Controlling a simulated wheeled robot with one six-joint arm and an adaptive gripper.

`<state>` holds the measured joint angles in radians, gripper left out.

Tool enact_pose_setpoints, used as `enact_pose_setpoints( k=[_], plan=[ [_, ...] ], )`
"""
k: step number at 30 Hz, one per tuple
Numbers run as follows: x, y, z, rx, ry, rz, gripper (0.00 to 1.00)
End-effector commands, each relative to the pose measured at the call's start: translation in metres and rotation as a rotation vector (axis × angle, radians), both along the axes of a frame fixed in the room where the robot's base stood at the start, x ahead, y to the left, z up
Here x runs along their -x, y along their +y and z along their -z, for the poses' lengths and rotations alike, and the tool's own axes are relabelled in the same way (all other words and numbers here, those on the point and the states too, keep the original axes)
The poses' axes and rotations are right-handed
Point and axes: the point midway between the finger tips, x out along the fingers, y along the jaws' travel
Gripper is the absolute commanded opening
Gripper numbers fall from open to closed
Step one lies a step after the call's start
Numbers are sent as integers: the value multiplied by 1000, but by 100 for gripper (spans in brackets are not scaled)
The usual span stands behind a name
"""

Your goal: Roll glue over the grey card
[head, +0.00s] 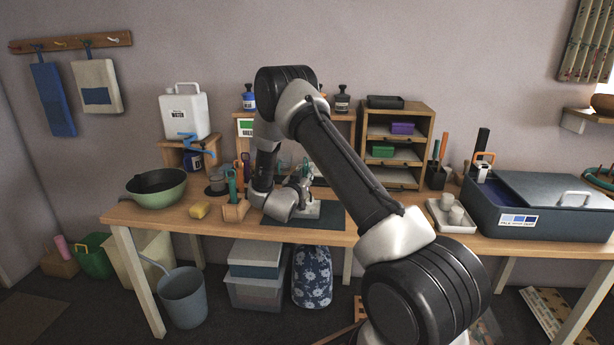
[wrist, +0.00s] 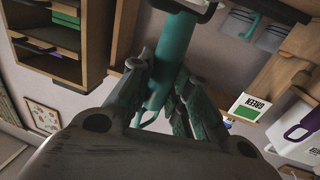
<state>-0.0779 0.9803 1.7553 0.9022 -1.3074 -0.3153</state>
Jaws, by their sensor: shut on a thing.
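My gripper (wrist: 160,95) is shut on a teal handle (wrist: 167,62), which looks like the handle of a roller. In the wrist view the handle runs between the fingers to a dark and pale part at the top edge; its working end is cut off there. In the head view my gripper (head: 304,184) is low over the dark mat (head: 339,224) on the table. A pale grey flat piece (head: 312,209), perhaps the grey card, lies on the mat beside my wrist, which partly hides it. I cannot tell whether the tool touches it.
A green bowl (head: 156,188), a yellow sponge (head: 200,210) and a wooden tool holder (head: 235,211) stand left of the mat. A wooden shelf unit (head: 428,124) stands behind. A white tray with cups (head: 436,218) and a large blue vat (head: 500,214) are at right.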

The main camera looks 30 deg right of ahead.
Motion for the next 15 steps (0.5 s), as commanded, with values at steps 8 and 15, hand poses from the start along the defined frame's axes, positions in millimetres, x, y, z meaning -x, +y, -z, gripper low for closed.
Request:
enact_pose_setpoints(
  k=[8,15],
  plan=[
    [-6,9,0,1,-2,0,0],
    [-15,22,0,1,-1,-1,0]
  ],
)
